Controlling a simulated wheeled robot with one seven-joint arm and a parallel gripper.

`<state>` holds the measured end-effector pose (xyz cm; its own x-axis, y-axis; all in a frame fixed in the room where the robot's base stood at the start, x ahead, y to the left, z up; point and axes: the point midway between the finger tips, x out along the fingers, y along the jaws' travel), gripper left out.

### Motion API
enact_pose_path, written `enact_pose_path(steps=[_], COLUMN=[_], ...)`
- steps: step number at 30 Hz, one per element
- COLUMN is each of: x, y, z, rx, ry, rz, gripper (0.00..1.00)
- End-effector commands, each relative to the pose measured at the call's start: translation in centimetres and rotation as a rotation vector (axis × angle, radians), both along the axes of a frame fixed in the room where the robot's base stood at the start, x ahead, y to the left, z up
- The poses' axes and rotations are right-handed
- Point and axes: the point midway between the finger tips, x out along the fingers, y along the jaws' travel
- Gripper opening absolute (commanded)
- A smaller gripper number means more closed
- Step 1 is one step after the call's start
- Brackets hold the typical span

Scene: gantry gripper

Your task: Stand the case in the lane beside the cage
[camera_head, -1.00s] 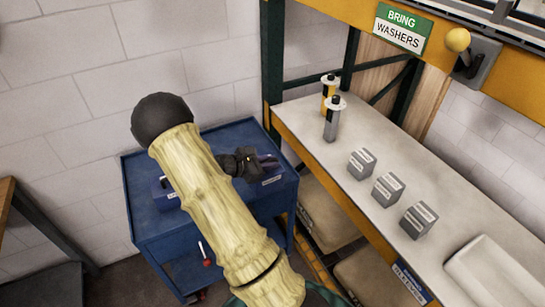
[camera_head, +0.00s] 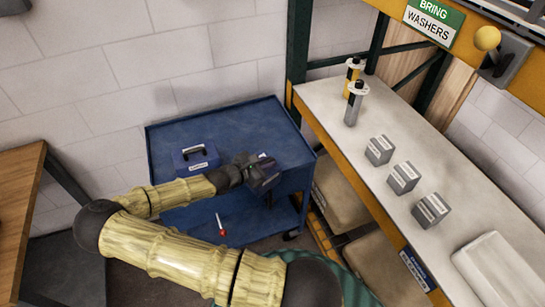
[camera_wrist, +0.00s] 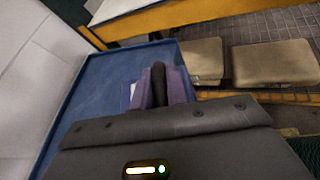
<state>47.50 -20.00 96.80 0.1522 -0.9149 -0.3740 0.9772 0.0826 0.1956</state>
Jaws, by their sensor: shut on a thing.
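A small blue case (camera_head: 195,158) with a dark handle and a white label stands on the left of a blue cart's top. My gripper (camera_head: 268,178) is over the right side of that top. In the wrist view its purple fingers (camera_wrist: 160,88) are shut on a dark handle-like piece (camera_wrist: 158,84). A white patch shows beside the left finger. The body of the held thing is mostly hidden by my gripper, so I cannot tell whether it still rests on the cart. No cage or lane can be made out.
The blue cart (camera_head: 222,125) has a raised rim and a lower shelf with a red-tipped tool (camera_head: 221,229). A bench (camera_head: 335,98) at the right bears two bottles (camera_head: 353,92), three grey boxes (camera_head: 403,177) and a pale tray (camera_head: 498,270). A wooden table (camera_head: 18,195) is at the left.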

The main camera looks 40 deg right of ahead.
Motion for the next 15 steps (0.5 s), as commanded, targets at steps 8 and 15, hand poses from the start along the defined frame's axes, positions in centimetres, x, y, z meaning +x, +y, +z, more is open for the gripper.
enact_pose_path(steps=[8,15], x=[0.1,0.6], y=[1.4,3.2], z=[-0.2,-0.3], rx=[-0.004,-0.006], ry=[0.002,0.001], rz=[0.06,0.154], gripper=[0.0,0.0])
